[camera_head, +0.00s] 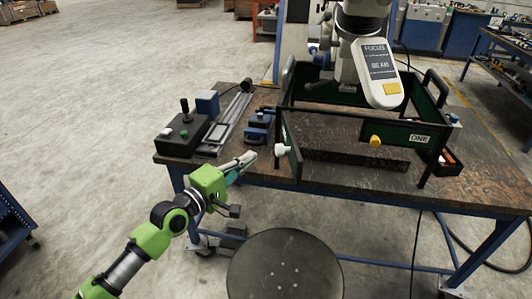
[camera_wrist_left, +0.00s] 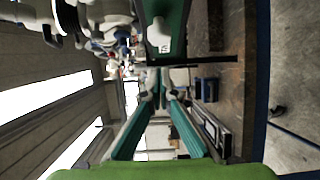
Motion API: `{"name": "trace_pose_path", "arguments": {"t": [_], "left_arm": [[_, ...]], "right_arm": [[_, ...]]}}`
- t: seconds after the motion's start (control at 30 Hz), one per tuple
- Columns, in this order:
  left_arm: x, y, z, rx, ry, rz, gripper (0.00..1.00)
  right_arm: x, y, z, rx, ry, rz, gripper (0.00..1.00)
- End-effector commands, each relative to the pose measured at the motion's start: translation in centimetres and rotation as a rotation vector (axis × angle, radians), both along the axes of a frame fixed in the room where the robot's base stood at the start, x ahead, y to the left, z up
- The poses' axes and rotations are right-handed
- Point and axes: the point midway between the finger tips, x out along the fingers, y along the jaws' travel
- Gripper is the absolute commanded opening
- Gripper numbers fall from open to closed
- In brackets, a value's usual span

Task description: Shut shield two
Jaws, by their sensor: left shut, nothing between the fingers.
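A narrow dark green panel (camera_head: 293,152) with a white knob (camera_head: 281,150) stands at the front left of the shield frame, swung out at an angle. No number is readable on it. The panel (camera_wrist_left: 175,25) and its white knob (camera_wrist_left: 158,35) also show in the left wrist view. My right gripper is not in view.
A microscope head (camera_head: 376,72) marked FOCUS and BEAM hangs over the frame. A control box with a joystick (camera_head: 183,135), a metal rail (camera_head: 228,122) and blue blocks (camera_head: 260,125) stand on the workbench (camera_head: 340,176) at left. A round stool (camera_head: 285,268) stands in front.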

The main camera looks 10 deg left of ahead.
Motion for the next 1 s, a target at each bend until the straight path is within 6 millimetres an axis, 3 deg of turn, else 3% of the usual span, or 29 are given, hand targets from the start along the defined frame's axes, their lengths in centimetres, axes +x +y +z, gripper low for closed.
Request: {"name": "trace_pose_path", "arguments": {"t": [0.1, 0.4, 1.0], "left_arm": [[1.9, -1.1, 0.3, -0.001, -0.002, 0.000, 0.00], [2.7, -4.2, 0.1, -0.002, 0.001, 0.000, 0.00], [2.8, -4.8, 0.0, -0.002, 0.000, 0.007, 0.00]], "right_arm": [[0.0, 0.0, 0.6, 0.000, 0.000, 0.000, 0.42], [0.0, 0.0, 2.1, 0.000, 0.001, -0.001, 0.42], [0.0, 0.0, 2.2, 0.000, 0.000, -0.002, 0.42]]}}
